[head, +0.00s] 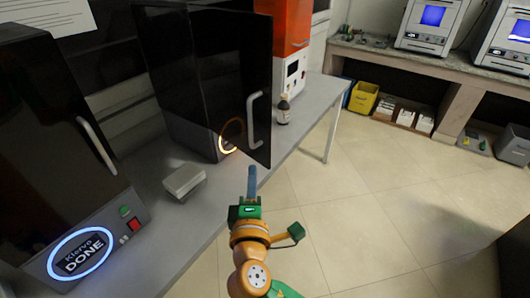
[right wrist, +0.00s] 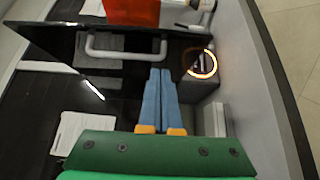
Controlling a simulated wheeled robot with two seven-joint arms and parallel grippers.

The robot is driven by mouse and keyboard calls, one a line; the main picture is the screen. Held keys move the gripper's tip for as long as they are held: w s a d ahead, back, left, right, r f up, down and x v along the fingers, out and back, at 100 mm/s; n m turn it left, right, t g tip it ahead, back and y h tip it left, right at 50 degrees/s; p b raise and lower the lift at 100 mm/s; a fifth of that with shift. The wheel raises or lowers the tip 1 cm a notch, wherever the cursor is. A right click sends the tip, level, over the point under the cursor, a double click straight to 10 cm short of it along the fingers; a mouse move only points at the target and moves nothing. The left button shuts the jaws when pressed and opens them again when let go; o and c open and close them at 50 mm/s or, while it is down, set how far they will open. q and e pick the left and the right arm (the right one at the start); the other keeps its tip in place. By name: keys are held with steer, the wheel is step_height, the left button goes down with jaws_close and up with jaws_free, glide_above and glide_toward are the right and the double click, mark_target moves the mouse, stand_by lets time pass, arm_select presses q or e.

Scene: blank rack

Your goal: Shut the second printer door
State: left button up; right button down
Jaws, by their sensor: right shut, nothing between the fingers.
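The second printer (head: 172,75) stands on the grey bench, with an orange glowing ring low on its front. Its dark glossy door (head: 232,70) is swung open and stands out from the body, with a pale bar handle (head: 254,118) near its free edge. The door (right wrist: 60,42) and handle (right wrist: 125,53) also show in the right wrist view. My right gripper (head: 252,170) is shut and empty, its blue fingers just below the door's lower free corner. In the right wrist view the fingers (right wrist: 161,71) point toward the door; I cannot tell whether they touch it. My left gripper is not in view.
Another dark printer (head: 50,140) with a blue ring reading DONE stands at left, door shut. A small white box (head: 184,180) and a brown bottle (head: 283,110) sit on the bench (head: 315,105). An orange machine (head: 291,30) stands behind. Open floor lies right.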

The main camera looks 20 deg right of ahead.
mark_target(264, 141)
steer(key=x, duration=0.3)
steer(key=p+x, duration=0.1)
steer(key=x, duration=0.1)
steer(key=shift+w+r, duration=0.1)
steer(key=shift+r, duration=0.25)
steer(key=d, duration=0.1)
steer(key=w+d+p, duration=0.1)
steer(key=d, duration=0.1)
steer(key=shift+w+d+f+p, duration=0.1)
steer(key=shift+w+p, duration=0.2)
steer(key=shift+w, duration=0.05)
steer(key=shift+w+d+f, duration=0.15)
steer(key=shift+d, duration=0.15)
steer(key=shift+a, duration=0.15)
